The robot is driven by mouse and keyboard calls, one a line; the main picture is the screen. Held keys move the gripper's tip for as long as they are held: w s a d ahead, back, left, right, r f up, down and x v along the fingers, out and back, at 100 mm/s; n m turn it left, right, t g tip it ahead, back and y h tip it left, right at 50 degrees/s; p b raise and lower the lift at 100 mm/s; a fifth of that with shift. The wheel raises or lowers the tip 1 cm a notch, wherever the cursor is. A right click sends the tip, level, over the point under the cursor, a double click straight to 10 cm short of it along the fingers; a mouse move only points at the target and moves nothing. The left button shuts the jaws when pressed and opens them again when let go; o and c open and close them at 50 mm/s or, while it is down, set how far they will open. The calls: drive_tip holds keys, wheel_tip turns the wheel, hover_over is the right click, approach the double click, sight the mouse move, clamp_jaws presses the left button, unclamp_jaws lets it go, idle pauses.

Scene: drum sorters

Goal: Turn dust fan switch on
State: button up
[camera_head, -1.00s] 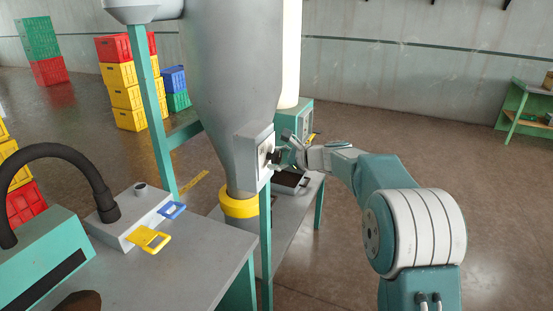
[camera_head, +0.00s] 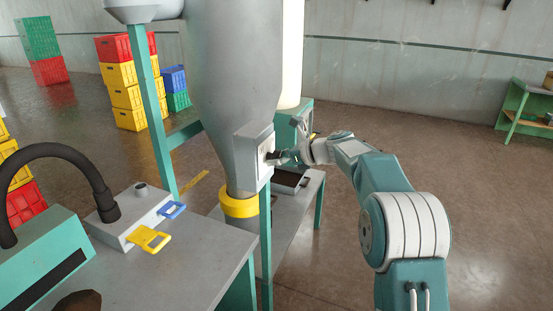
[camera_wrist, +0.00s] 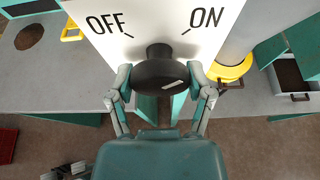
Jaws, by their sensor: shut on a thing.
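The dust fan switch is a black round knob (camera_wrist: 160,76) on a white panel (camera_wrist: 160,20) marked OFF at left and ON at right in the wrist view. The knob's short white mark sits right of its middle. My gripper (camera_wrist: 161,88) has one finger on each side of the knob and is shut on it. In the head view my gripper (camera_head: 280,157) reaches the front of the grey switch box (camera_head: 248,160) on the large grey hopper; the knob is mostly hidden there.
The hopper (camera_head: 232,80) ends in a yellow ring (camera_head: 239,206). A green-framed table with a grey top (camera_head: 185,270) stands at left, carrying a box with yellow and blue handles. Stacked crates (camera_head: 122,75) stand behind. Floor at right is clear up to a green shelf (camera_head: 515,110).

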drive_tip(key=shift+f, duration=0.25)
drive_tip(key=o, duration=1.1)
drive_tip(key=shift+w, duration=0.1)
drive_tip(key=shift+o, duration=0.2)
drive_tip(key=shift+r, duration=0.1)
drive_tip(key=shift+d+r, duration=0.15)
drive_tip(key=v, duration=1.1)
drive_tip(key=shift+d, duration=0.3)
